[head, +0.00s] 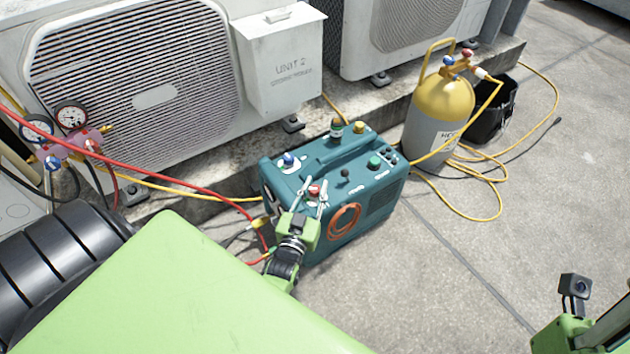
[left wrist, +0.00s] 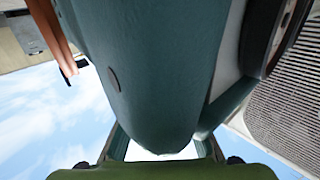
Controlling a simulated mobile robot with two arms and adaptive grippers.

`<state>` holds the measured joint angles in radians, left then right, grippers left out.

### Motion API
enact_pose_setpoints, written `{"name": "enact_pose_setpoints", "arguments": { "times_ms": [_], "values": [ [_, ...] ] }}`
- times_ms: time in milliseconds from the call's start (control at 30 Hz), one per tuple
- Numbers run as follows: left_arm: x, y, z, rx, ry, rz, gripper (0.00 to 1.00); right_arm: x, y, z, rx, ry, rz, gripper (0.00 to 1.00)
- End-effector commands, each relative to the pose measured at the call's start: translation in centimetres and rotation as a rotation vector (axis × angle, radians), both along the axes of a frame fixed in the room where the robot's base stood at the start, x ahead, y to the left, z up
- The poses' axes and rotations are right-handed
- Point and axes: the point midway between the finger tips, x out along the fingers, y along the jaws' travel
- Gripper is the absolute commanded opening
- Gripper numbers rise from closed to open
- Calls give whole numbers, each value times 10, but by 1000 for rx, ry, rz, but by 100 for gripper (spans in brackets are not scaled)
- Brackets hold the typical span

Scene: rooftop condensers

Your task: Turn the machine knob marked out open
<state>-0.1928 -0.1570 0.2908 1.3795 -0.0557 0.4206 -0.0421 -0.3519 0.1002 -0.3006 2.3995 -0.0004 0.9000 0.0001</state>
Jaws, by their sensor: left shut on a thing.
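The teal recovery machine (head: 335,180) stands on the rooftop floor, with knobs and lights on its top. A red knob (head: 314,190) is at its near end and a blue knob (head: 287,159) at its far left corner. The markings are too small to read. My left gripper (head: 312,187) reaches over the near end, its two fingers shut on the red knob from both sides. In the left wrist view the machine's teal body (left wrist: 150,60) fills the middle, close up, and the knob itself is hidden. Only part of my right arm shows at the lower right; its fingertips are not visible.
A yellow-topped grey cylinder (head: 440,110) and a black bucket (head: 493,108) stand to the right. Yellow hoses (head: 475,212) loop on the floor. A gauge manifold (head: 72,145) with a red hose hangs at left. Condenser units (head: 140,80) stand behind. The right floor is clear.

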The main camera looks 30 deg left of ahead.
Motion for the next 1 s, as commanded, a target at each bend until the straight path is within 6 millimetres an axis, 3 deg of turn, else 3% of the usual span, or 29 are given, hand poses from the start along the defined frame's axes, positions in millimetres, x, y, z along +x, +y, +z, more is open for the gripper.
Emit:
{"name": "enact_pose_setpoints", "arguments": {
  "times_ms": [33, 100, 700, 1000],
  "values": [
    [-1, -1, -1, -1, 2, -1, 29, 0, 0, 0, 0, 0, 0, 38],
    [-1, -1, -1, -2, 2, -1, 39, 0, 0, 0, 0, 0, 0, 38],
    [0, 1, 0, 1, 0, -10, 39, 0, 0, 0, 1, -4, -1, 38],
    [0, 2, -2, 9, 2, -148, 39, 0, 0, -12, 0, -2, -1, 38]
  ]
}}
